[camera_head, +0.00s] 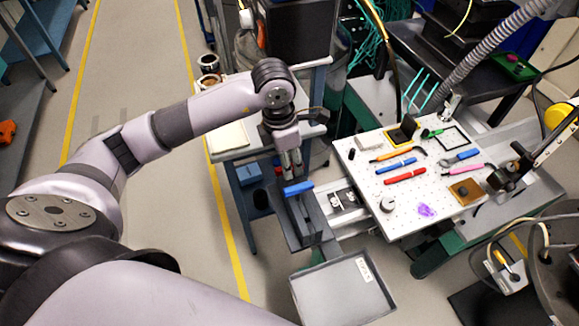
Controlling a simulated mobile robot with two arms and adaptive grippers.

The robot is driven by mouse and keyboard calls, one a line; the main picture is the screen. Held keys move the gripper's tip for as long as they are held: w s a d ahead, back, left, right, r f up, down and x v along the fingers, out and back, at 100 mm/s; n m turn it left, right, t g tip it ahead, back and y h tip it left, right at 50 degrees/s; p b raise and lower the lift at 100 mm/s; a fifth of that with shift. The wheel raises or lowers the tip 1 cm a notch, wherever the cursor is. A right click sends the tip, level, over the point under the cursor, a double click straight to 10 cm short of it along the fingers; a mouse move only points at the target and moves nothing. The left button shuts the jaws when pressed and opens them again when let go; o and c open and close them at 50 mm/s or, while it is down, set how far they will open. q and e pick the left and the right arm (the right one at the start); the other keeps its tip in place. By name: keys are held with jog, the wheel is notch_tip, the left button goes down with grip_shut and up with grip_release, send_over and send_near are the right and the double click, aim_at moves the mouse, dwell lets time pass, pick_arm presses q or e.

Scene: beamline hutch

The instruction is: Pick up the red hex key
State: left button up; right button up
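A red tool (405,176), which looks like the red hex key, lies flat on the white perforated board (365,185), below a blue tool (396,165) and an orange one (390,154). My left gripper (297,184) hangs pointing down, left of the board and well apart from the red tool. A blue piece (298,188) shows at its fingertips; I cannot tell whether it is held or stands behind or below. The finger gap is too small to read. My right gripper is not in view.
A grey tray (345,292) with a label stands below the board. A pink tool (463,169), a blue wrench (460,157), a purple piece (426,210) and a black frame (452,137) share the board. A dark fixture (508,174) stands at its right edge.

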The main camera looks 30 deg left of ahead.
pick_arm(q)
jog(key=shift+d+f, duration=0.1)
jog(key=shift+f, duration=1.35)
jog(key=shift+c, duration=0.3)
grip_shut()
